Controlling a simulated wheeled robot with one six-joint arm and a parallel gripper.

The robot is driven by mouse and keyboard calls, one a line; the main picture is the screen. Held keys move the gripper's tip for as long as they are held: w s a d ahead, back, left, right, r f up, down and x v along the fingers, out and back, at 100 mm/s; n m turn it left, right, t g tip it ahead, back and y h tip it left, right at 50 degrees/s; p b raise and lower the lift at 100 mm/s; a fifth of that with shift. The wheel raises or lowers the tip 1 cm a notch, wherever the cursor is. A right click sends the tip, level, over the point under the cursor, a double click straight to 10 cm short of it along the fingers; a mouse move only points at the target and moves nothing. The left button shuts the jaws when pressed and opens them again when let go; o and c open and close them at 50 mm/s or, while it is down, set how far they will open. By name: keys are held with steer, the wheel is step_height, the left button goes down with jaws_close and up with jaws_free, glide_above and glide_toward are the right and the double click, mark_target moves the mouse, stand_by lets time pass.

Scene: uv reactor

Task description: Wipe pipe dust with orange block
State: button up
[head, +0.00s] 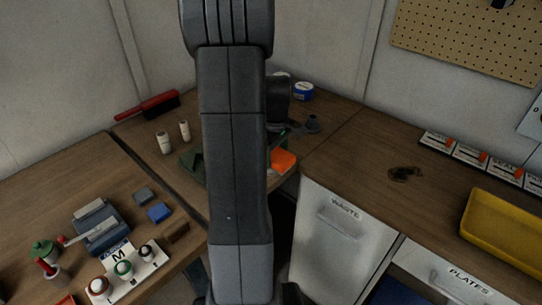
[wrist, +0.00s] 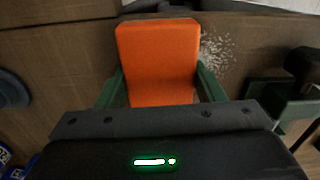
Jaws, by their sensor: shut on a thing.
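The orange block (wrist: 158,60) is held between the green fingers of my gripper (wrist: 160,84) in the wrist view. In the head view the orange block (head: 283,160) shows just right of my arm, near the corner table's front edge; most of my gripper is hidden behind the arm. White specks of dust (wrist: 217,48) lie on the brown wooden surface just right of the block. I cannot tell whether the block touches that surface. No pipe can be made out clearly.
A dark and green fixture (wrist: 290,100) stands close on the right in the wrist view. A button panel (head: 127,268) is at front left, a yellow tray (head: 505,230) at right.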

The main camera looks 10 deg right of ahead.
steer(key=shift+w+d, duration=0.4)
steer(key=shift+d, duration=0.15)
steer(key=shift+s+d, duration=0.25)
steer(key=shift+s, duration=0.1)
steer(key=shift+s+a+f+b, duration=0.1)
steer(key=shift+s+a+b, duration=0.05)
steer(key=shift+s+a, duration=0.9)
steer(key=shift+s+a+b, duration=0.1)
steer(key=shift+s+a, duration=0.65)
steer(key=shift+a, duration=0.45)
steer(key=shift+s+a+f+b, duration=0.1)
steer(key=shift+s+a+b, duration=0.05)
steer(key=shift+s+a, duration=1.1)
steer(key=shift+a, duration=0.15)
steer(key=shift+r, duration=0.1)
steer(key=shift+w+d, duration=0.15)
